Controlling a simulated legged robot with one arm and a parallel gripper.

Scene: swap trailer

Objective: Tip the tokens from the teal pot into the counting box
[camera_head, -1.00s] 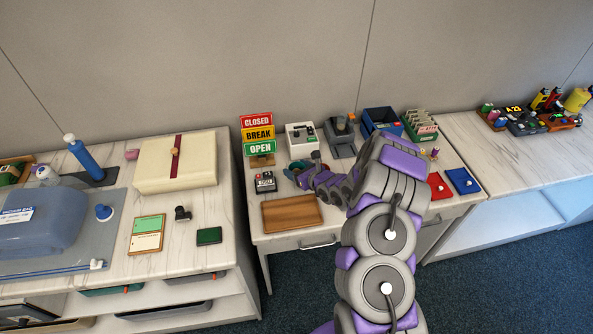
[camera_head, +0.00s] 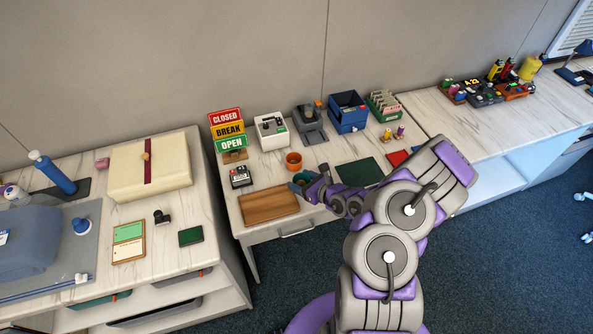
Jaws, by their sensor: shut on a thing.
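The teal pot (camera_head: 302,180) is at the tip of my gripper (camera_head: 313,184), which looks shut on its right side. It is over the front part of the middle desk, just in front of an orange pot (camera_head: 293,161). I cannot tell whether it touches the desk. Its contents are too small to make out. A blue open-topped box (camera_head: 348,116) stands at the back of the desk, behind and to the right of my gripper. No label shows which container is the counting box.
A wooden tray (camera_head: 269,207) lies left of my gripper. A dark green mat (camera_head: 360,172) and a red mat (camera_head: 397,158) lie to its right. A white device (camera_head: 271,131), a grey device (camera_head: 310,124), a green card box (camera_head: 384,107) and a sign stand (camera_head: 229,135) line the back.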

